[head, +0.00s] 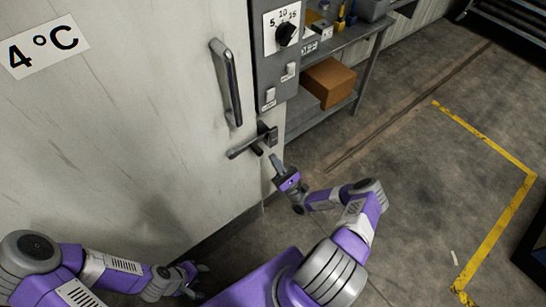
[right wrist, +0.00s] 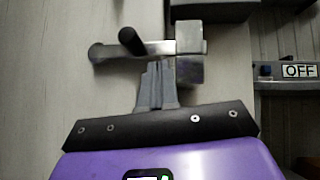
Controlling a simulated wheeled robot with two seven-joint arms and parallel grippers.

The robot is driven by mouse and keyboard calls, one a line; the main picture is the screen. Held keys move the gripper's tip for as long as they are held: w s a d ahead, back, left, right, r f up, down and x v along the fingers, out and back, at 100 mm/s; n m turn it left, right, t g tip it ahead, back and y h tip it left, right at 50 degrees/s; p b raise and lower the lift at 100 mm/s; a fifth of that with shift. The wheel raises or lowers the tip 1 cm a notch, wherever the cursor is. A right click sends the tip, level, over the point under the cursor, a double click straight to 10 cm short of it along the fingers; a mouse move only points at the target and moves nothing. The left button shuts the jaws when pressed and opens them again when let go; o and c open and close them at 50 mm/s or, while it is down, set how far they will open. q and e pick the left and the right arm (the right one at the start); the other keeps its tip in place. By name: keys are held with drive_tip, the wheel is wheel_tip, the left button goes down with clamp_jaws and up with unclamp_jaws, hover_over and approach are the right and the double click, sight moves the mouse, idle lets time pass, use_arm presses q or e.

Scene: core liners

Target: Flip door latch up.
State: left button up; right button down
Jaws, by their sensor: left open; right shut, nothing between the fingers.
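The door latch (head: 245,148) is a dark metal lever on a block at the right edge of the pale cold-room door (head: 120,130), below the long vertical handle (head: 229,85). In the right wrist view the latch lever (right wrist: 160,48) lies about level, reaching left from its block (right wrist: 190,60), with a dark peg sticking out. My right gripper (head: 274,160) is shut and empty; its fingertips (right wrist: 157,68) are just below the lever, near the block. I cannot tell whether they touch it. My left gripper (head: 200,281) is open, low by the door's foot.
A grey control box (head: 277,50) with a dial and switches is right of the door. Beyond it, a grey shelf (head: 345,38) holds a cardboard box (head: 328,82) and small items. The floor to the right, with a yellow line (head: 485,138), is largely clear.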

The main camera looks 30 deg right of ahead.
drive_tip(key=s+a+f+n+g+y, duration=0.1)
drive_tip(key=a+n+g+y, duration=1.15)
drive_tip(key=a, duration=0.55)
drive_tip(key=s+a+f+n+g, duration=0.45)
drive_tip(key=s+a+g, duration=0.5)
drive_tip(key=g, duration=0.25)
drive_tip(key=s+f+n+g+h, duration=0.4)
drive_tip(key=s+n+g+h, duration=0.1)
drive_tip(key=s+h, duration=0.15)
drive_tip(key=d+n+t+h, duration=0.1)
drive_tip(key=n+h, duration=0.1)
drive_tip(key=d+n+t+h, duration=0.1)
drive_tip(key=d+n+h, duration=0.1)
drive_tip(key=h, duration=0.1)
drive_tip(key=d+n+t+h, duration=0.1)
drive_tip(key=d+n+h, duration=0.1)
drive_tip(key=shift+s+d+f+n+t, duration=0.1)
drive_tip(key=shift+d+f+n+t, duration=0.15)
drive_tip(key=shift+n+t, duration=0.1)
drive_tip(key=shift+s, duration=0.1)
